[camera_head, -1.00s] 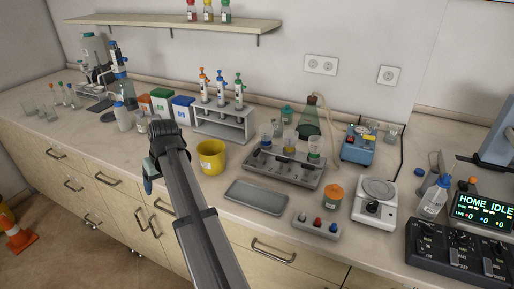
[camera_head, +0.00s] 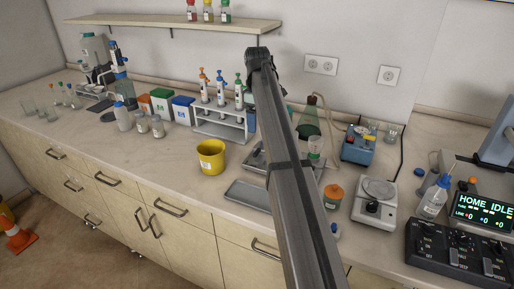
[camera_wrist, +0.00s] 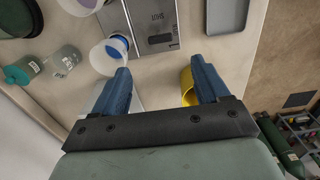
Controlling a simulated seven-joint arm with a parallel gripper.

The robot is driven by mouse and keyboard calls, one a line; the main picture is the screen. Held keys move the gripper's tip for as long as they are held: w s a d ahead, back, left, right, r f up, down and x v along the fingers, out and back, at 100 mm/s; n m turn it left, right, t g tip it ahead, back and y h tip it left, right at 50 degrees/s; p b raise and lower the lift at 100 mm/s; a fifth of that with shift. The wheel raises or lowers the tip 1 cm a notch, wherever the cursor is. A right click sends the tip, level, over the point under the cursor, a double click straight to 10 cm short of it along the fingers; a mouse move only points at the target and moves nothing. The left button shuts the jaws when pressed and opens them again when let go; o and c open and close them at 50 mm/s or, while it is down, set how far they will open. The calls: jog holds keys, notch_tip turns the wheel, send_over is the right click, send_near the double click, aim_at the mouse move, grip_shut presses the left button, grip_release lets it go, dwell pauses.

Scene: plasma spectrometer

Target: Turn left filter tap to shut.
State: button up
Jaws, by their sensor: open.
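The grey filter manifold (camera_head: 255,160) stands mid-bench, mostly hidden behind my arm in the head view. Its right green-banded cup (camera_head: 316,148) shows right of the arm. In the wrist view the manifold (camera_wrist: 146,12) runs up from between my fingers, with a label and a dark bar-like part on its face. The left blue-banded cup (camera_wrist: 108,56) is beside and beyond my left-hand fingertip. I cannot make out the left tap's angle. My gripper (camera_wrist: 160,66) is open, with nothing between its blue fingers, above the manifold's left end; it also shows in the head view (camera_head: 258,58).
A yellow bin (camera_head: 211,157) stands left of the manifold, partly behind my right-hand finger in the wrist view. A grey tray (camera_head: 246,193) lies in front. A pipette rack (camera_head: 220,128) is behind left, and a green flask (camera_head: 309,118) behind.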

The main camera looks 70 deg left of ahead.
aim_at(257, 151)
notch_tip(257, 151, down, 11)
jog(key=shift+f, duration=0.2)
dwell(0.3)
jog(key=c, duration=1.1)
jog(key=shift+o, duration=0.2)
